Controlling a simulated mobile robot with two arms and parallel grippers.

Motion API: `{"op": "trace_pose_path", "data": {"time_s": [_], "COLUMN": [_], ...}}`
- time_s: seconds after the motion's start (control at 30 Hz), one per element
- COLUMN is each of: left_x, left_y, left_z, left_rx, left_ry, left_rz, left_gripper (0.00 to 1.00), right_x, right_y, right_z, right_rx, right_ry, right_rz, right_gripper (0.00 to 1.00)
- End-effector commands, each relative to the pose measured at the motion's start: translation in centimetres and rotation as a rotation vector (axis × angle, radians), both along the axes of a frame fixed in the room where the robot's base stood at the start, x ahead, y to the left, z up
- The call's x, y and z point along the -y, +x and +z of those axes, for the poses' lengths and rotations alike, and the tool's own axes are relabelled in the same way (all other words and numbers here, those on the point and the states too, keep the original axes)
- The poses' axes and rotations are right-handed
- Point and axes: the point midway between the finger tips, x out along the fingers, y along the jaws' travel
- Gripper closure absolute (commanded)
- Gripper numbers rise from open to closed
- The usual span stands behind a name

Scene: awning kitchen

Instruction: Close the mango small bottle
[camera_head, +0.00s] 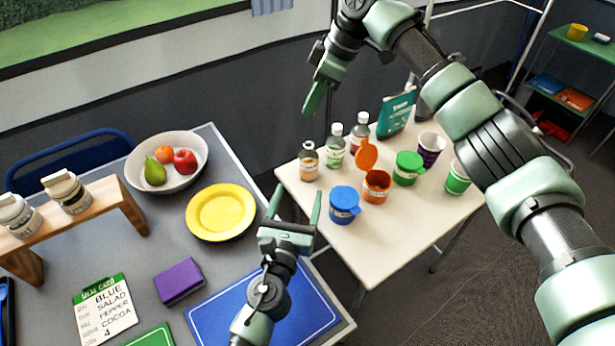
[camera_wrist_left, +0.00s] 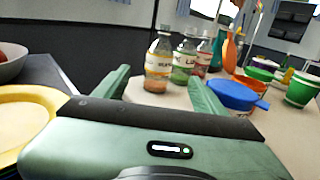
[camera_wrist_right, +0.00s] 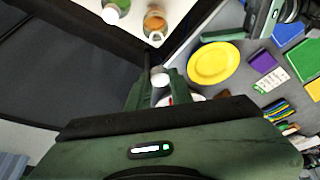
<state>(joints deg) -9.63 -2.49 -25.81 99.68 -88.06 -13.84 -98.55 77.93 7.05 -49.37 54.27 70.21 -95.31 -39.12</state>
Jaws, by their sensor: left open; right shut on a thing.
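The mango small bottle is probably the amber-bottomed clear bottle (camera_head: 309,163) at the left of the bottle row on the cream table; it stands upright without a cap. It also shows in the left wrist view (camera_wrist_left: 158,66), ahead of my open fingers, and in the right wrist view (camera_wrist_right: 155,22). My left gripper (camera_head: 296,207) is open and empty, in front of the bottle near the grey table's edge. My right gripper (camera_head: 318,97) is above and behind the bottles, shut on a small white cap (camera_wrist_right: 160,76). The head view does not show the cap clearly.
A green-labelled bottle (camera_head: 335,147) and a red one (camera_head: 359,133), both white-capped, stand close by. Blue (camera_head: 344,205), orange (camera_head: 376,187) and green (camera_head: 408,168) tubs stand to the right. A yellow plate (camera_head: 220,211) and fruit bowl (camera_head: 168,184) are left.

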Motion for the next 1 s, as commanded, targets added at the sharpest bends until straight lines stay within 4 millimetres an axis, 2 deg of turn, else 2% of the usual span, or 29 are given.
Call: {"op": "trace_pose_path", "data": {"time_s": [0.03,0.1,0.57,0.77,1.0], "left_x": [0.0,0.0,0.1,0.6,1.5], "left_y": [0.0,0.0,0.4,2.9,7.6], "left_z": [-0.8,-0.9,-0.8,-0.7,-0.7], "left_rx": [0.000,0.000,0.001,0.002,0.002], "left_ry": [0.000,0.000,0.000,-0.001,0.001], "left_rz": [0.000,0.000,0.000,0.001,-0.001], "left_gripper": [0.29,0.29,0.29,0.29,0.29], "right_x": [0.0,0.0,0.0,0.0,0.0], "right_y": [0.0,0.0,0.0,0.0,0.0], "right_z": [-0.7,-0.9,-0.8,-0.8,-0.8], "right_rx": [0.001,0.001,0.000,0.000,0.000], "right_ry": [0.001,0.001,0.000,0.000,0.000], "right_rz": [0.000,0.000,0.000,0.000,0.000], "right_gripper": [1.00,1.00,1.00,1.00,1.00]}}
